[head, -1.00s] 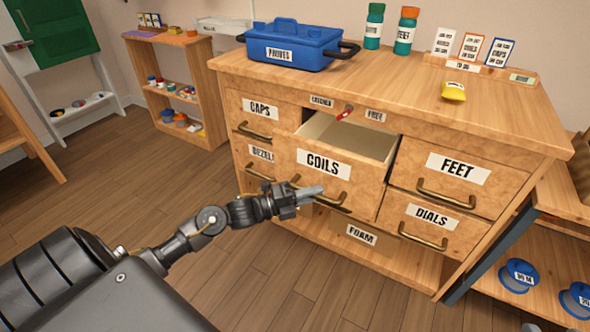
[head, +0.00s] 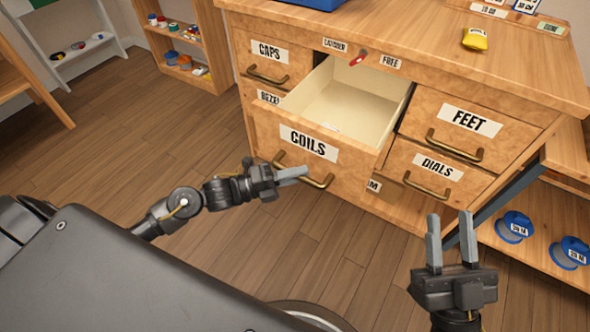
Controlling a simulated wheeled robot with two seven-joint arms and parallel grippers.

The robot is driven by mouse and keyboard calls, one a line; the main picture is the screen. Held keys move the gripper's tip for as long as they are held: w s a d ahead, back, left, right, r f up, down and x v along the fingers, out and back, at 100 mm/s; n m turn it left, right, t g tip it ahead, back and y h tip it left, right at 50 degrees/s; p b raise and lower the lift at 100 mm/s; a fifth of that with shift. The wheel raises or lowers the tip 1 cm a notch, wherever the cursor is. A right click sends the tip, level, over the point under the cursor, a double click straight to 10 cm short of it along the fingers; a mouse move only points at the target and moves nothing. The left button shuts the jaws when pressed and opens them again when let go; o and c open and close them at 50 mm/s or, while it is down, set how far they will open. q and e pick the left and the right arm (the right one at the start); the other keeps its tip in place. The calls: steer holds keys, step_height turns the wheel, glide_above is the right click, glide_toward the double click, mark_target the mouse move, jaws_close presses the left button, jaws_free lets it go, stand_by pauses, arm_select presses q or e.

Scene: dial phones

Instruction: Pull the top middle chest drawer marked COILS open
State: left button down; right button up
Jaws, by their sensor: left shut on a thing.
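The top middle drawer marked COILS (head: 354,158) stands pulled well out of the chest. Its pale inside (head: 352,105) shows and looks empty, apart from a small light mark near its front wall. My right gripper (head: 452,240) is in the lower right, in front of the chest and below the DIALS drawer. Its two fingers point up with a gap between them, and it holds nothing.
The CAPS drawer (head: 267,53), FEET drawer (head: 465,121) and DIALS drawer (head: 436,166) are shut. A red key-like tag (head: 358,58) sits at the LATCHED/FREE strip above the open drawer. Blue spools (head: 514,227) lie on a low shelf at the right. Floor at the left is clear.

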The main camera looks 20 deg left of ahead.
arm_select(q)
steer(key=c, duration=1.4)
jaws_free()
steer(key=shift+o, duration=0.2)
steer(key=v, duration=1.1)
steer(key=shift+p, duration=0.45)
arm_select(e)
steer(key=shift+w+a+f+g, duration=0.1)
steer(key=shift+a+f+g, duration=0.4)
steer(key=shift+f+g, duration=0.2)
arm_select(q)
steer(key=shift+d, duration=0.1)
